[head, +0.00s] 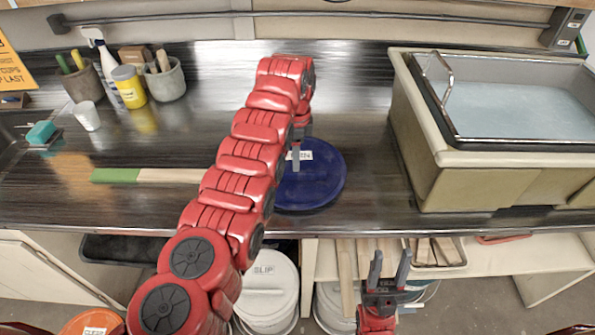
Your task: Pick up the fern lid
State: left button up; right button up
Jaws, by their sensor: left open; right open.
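The fern lid (322,186) is a dark blue round disc lying flat on the dark counter (365,130). It has a white label whose visible letters end in "RN"; my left gripper hides part of it. My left arm covers the lid's left edge. My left gripper (297,165) is open, pointing down over the lid's label. I cannot tell whether its fingers touch the lid. My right gripper (388,268) is open and empty, with its fingers pointing up, in front of the counter's front edge.
A large basin (500,105) stands at the right. Pots, a spray bottle (106,68) and a yellow jar (129,86) stand at back left. A green-ended stick (120,175) runs behind my arm. Below are a SLIP bucket (270,285) and an orange lid (88,322).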

pick_arm(q)
jog(key=shift+s+f+p, duration=0.1)
jog(key=shift+f+p, duration=0.55)
notch_tip(320, 180, down, 4)
jog(key=shift+s+d+r+p, duration=0.1)
jog(key=shift+d+p, duration=0.05)
jog(key=shift+p, duration=0.65)
jog(key=shift+f+b, duration=0.3)
jog(key=shift+f, duration=0.05)
grip_shut()
dwell(0.5)
